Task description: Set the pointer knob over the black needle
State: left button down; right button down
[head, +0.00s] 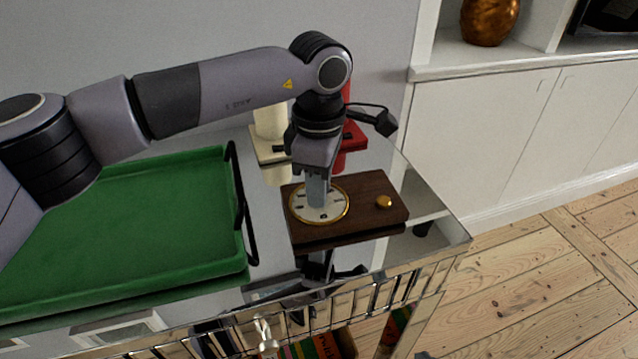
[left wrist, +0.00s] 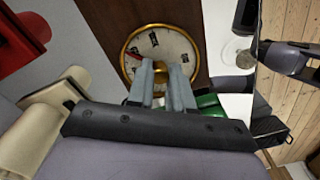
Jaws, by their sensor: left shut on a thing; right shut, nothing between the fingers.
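The round dial (head: 335,211), white with a gold rim, is set in a dark wooden board (head: 365,222) on the shiny table. My left gripper (head: 318,200) points down over it, its fingers shut near the dial's middle. In the left wrist view, my left gripper (left wrist: 163,88) covers the lower part of the dial (left wrist: 158,42). My right gripper does not show.
A green tray (head: 130,225) with a dark handle lies left of the board. A small gold knob (head: 384,202) is on the board's right. A cream object (head: 270,122) and a red object (head: 355,135) stand behind. A white cabinet (head: 500,130) is at the right.

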pick_arm(q)
jog(key=shift+r, duration=0.1)
dwell(0.3)
jog(key=c, duration=1)
grip_release()
jog(key=shift+r, duration=3.55)
